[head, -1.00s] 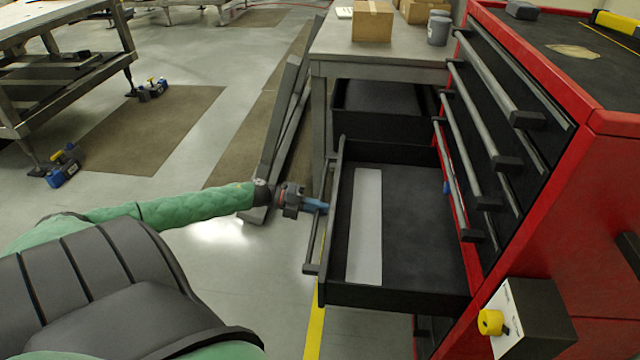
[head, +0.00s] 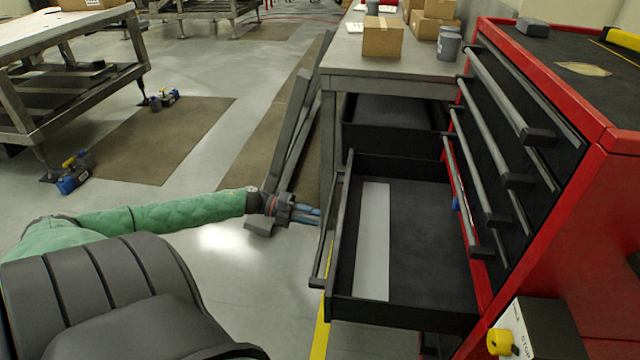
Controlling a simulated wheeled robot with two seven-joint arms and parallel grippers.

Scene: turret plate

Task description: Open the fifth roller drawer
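The red roller cabinet (head: 590,180) stands at the right, with several closed black drawers and grey bar handles (head: 480,165) on its front. Below them a black drawer (head: 425,235) is pulled far out to the left, and a pale flat strip lies on its floor. I take it for the fifth drawer. Its bar handle (head: 333,220) runs along its left front. My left gripper (head: 316,215) is just left of this handle, its blue fingers slightly parted. They look empty and apart from the bar. My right gripper is not in view.
A grey workbench (head: 385,60) with cardboard boxes (head: 382,36) stands behind the open drawer. Another black drawer (head: 390,138) shows beneath it. Grey beams (head: 290,130) lean near my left gripper. A yellow stop button (head: 499,341) sits at the lower right.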

